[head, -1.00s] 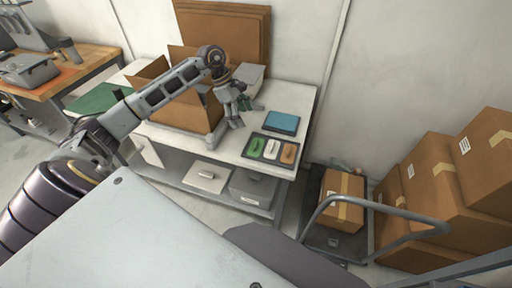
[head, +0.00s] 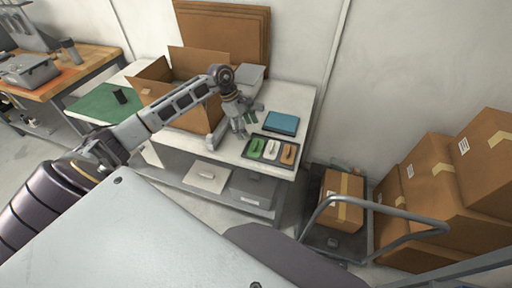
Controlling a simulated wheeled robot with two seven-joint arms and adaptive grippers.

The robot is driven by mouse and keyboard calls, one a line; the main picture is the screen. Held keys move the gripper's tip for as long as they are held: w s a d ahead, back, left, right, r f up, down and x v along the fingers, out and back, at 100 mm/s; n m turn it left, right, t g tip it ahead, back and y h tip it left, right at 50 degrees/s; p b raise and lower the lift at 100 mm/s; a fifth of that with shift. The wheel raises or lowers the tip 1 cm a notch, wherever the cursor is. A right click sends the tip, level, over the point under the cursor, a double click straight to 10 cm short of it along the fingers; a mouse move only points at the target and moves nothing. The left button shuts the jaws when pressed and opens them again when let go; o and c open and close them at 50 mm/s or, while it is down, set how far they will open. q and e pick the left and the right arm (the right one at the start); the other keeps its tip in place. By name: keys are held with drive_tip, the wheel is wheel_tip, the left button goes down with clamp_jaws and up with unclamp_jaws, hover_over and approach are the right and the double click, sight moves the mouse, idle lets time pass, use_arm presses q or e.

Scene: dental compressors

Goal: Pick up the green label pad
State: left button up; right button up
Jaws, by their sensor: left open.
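The green label pad (head: 256,147) lies in the left slot of a dark tray (head: 269,163) on the white table. A white pad (head: 272,150) and an orange pad (head: 288,153) lie beside it in the same tray. My left gripper (head: 247,127) is open and empty, pointing down just above and to the left of the green pad. It appears apart from the pad. My right gripper is not in view.
A blue flat item (head: 281,122) lies behind the tray. An open cardboard box (head: 197,65) stands behind my left arm. A cart with a carton (head: 342,198) and stacked cartons (head: 428,175) stand at the right.

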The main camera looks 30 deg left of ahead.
sight(254, 140)
use_arm(q)
drive_tip(key=shift+x, duration=1.2)
drive_tip(key=shift+f, duration=0.15)
drive_tip(key=shift+d+p+x, duration=0.2)
drive_tip(key=shift+p+x, duration=0.3)
drive_tip(key=shift+x, duration=0.9)
drive_tip(key=shift+w+d+f, duration=0.1)
drive_tip(key=shift+d+f, duration=0.15)
drive_tip(key=shift+f, duration=0.4)
drive_tip(key=shift+d+f, duration=0.15)
drive_tip(key=shift+f, duration=0.25)
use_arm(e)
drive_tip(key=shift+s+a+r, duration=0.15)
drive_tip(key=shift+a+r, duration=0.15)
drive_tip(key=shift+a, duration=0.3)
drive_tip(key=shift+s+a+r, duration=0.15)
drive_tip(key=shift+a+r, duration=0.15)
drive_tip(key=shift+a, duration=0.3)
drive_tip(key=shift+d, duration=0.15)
